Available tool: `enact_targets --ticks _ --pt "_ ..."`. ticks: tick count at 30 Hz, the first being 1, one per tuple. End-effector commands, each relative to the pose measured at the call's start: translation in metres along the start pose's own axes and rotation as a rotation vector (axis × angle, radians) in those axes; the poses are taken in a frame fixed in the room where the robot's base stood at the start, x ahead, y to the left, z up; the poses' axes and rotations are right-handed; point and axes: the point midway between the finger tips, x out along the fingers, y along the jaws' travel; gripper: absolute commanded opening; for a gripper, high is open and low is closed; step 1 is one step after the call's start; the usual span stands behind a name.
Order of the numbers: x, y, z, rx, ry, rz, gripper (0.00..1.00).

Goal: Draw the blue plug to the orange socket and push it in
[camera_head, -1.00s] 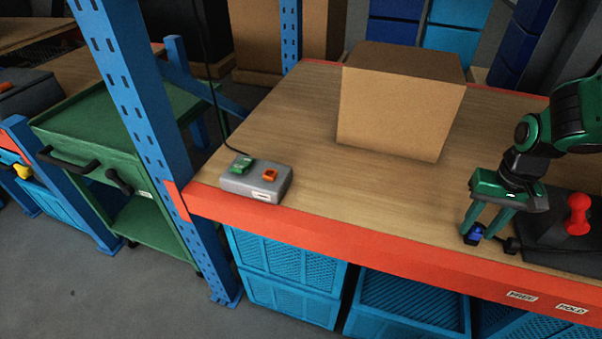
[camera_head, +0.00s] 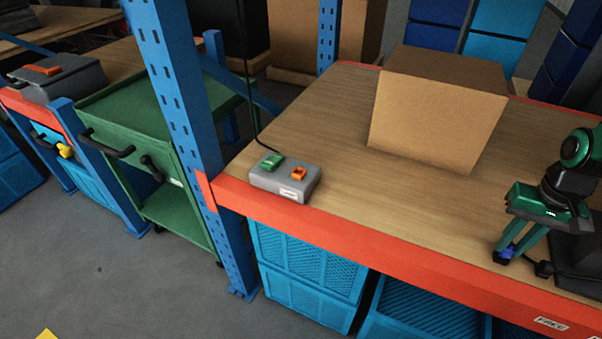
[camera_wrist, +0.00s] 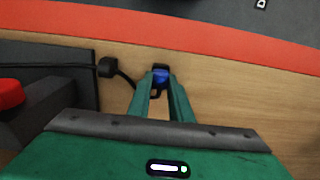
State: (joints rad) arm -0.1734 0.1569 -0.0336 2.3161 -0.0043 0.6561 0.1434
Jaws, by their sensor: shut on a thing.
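The blue plug (camera_wrist: 161,77) is between the fingertips of my gripper (camera_wrist: 163,88) in the wrist view, over the wooden bench top near its red front edge. In the head view my gripper (camera_head: 513,250) is at the right, shut on the plug (camera_head: 508,251), which is mostly hidden by the fingers. A dark cable runs from the plug to a black clip (camera_wrist: 108,68) by a dark box. The orange socket (camera_head: 298,173) is on a grey box (camera_head: 284,182) at the left of the bench, well apart from my gripper. A green part (camera_head: 271,161) sits beside it.
A cardboard box (camera_head: 437,118) stands at the back of the bench (camera_head: 340,130). A blue post (camera_head: 178,100) rises just left of the grey box. A green trolley (camera_head: 140,110) stands further left. The wood between grey box and gripper is clear.

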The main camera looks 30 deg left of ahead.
Motion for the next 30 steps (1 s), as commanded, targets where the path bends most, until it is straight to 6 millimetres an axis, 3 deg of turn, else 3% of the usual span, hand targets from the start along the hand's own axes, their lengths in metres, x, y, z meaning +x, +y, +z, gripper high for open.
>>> enact_targets --ticks 30 --pt "-0.013 0.000 0.000 0.000 0.001 0.000 0.00"
